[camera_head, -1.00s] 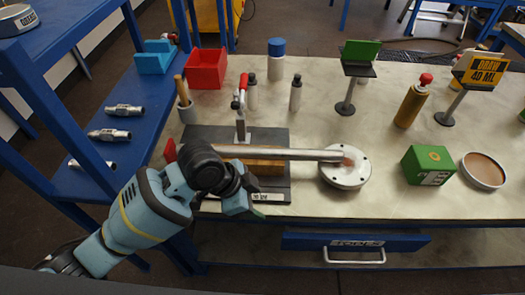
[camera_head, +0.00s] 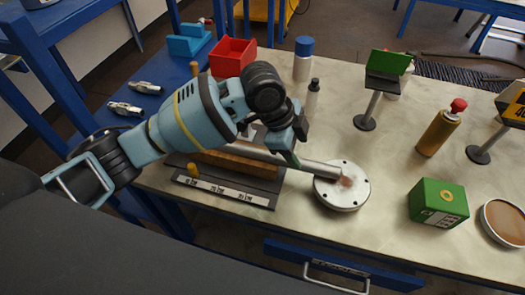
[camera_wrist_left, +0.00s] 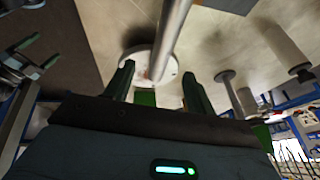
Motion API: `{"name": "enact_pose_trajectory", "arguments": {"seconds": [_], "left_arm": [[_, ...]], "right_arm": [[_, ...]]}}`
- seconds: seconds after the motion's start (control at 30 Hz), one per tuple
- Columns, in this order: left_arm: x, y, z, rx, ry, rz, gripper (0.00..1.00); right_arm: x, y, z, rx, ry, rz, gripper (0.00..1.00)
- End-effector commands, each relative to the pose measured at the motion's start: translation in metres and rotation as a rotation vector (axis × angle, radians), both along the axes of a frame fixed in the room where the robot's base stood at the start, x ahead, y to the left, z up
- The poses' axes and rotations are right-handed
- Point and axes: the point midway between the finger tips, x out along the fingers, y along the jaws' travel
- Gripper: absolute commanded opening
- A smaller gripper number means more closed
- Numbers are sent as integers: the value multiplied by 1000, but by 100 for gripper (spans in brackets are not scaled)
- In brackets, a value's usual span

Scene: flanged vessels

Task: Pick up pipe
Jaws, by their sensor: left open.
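The pipe (camera_head: 318,168) is a silver tube lying across a dark fixture (camera_head: 232,190) with a wooden block (camera_head: 235,170). Its right end meets a round white flange (camera_head: 342,194) on the table. My left gripper (camera_head: 294,146) is over the middle of the pipe and hides part of it. In the left wrist view my open gripper's fingers (camera_wrist_left: 158,72) stand apart, with the pipe (camera_wrist_left: 170,38) running between and beyond them toward the flange (camera_wrist_left: 141,66). I cannot tell whether the fingers touch it. My right gripper is not in view.
A green box (camera_head: 438,203), a brown bottle with a red cap (camera_head: 440,130) and a round dish (camera_head: 503,222) stand to the right. The table front beyond the flange is clear.

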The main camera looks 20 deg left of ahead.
Motion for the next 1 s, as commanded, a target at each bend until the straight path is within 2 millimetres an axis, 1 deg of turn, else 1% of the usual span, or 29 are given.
{"name": "enact_pose_trajectory", "arguments": {"seconds": [0.17, 0.4, 0.57, 0.67, 0.8, 0.9, 1.0], "left_arm": [[0, -1, -3, 0, 1, 1, 55], [4, -9, -24, 0, 3, 0, 55], [5, -10, -26, 0, 0, 0, 55], [8, -11, -35, 0, 2, 0, 55], [14, -15, -55, 0, 4, 1, 55], [16, -20, -66, 0, 3, 0, 55], [17, -22, -72, 0, 0, 1, 55]], "right_arm": [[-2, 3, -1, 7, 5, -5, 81], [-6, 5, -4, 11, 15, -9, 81], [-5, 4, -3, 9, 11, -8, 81], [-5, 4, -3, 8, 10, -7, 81], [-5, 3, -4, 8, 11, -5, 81], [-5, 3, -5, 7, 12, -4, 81], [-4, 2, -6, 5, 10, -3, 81]]}}
